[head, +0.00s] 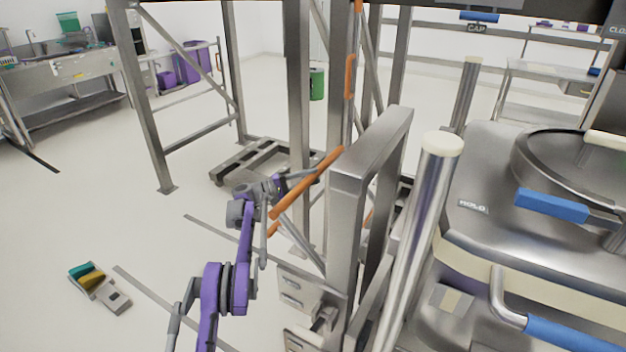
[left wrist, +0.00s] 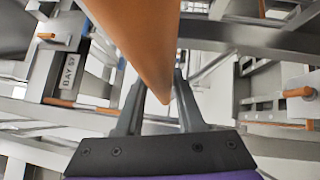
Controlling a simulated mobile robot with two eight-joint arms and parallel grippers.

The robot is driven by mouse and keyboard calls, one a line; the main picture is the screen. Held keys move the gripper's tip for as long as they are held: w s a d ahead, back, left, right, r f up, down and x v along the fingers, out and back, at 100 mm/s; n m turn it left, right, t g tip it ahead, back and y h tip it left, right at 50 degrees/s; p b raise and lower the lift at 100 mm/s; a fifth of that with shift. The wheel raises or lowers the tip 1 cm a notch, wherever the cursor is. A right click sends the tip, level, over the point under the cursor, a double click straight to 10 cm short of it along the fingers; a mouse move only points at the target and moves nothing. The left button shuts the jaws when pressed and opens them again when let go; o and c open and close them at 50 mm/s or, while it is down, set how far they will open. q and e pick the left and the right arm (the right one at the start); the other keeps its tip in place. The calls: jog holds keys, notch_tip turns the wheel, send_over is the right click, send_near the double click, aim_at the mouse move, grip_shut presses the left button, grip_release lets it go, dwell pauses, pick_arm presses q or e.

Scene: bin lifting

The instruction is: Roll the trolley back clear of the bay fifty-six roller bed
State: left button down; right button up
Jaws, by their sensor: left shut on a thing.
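An orange handle bar (head: 308,183) slants beside a steel upright frame in the middle of the head view. It looks like the trolley's handle, but the trolley's body is mostly hidden among the steel posts. My left gripper (head: 278,188) is shut on this bar. In the left wrist view the orange bar (left wrist: 140,40) runs large from the top edge down to between the fingers (left wrist: 158,95). My right gripper is not in view.
A steel vessel (head: 485,165) with blue handles fills the right, behind a thick post (head: 425,220). Tall steel posts (head: 150,110) stand around a low grey frame (head: 240,165). A small grey device (head: 100,288) lies on the floor at lower left. Floor at left is mostly clear.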

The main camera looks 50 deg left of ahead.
pick_arm(q)
jog(key=shift+w+d+m+h, duration=0.15)
jog(key=shift+w+d, duration=0.05)
jog(key=shift+d, duration=0.25)
jog(key=shift+w+d+m+h, duration=0.15)
jog(key=shift+d, duration=0.3)
jog(key=c, duration=0.5)
grip_release()
jog(key=shift+w+d+r, duration=0.1)
jog(key=shift+w+d, duration=0.05)
jog(key=shift+d, duration=0.05)
jog(key=shift+a, duration=0.1)
jog(key=v, duration=1.1)
jog(key=shift+r+b, duration=0.15)
jog(key=shift+b, duration=0.2)
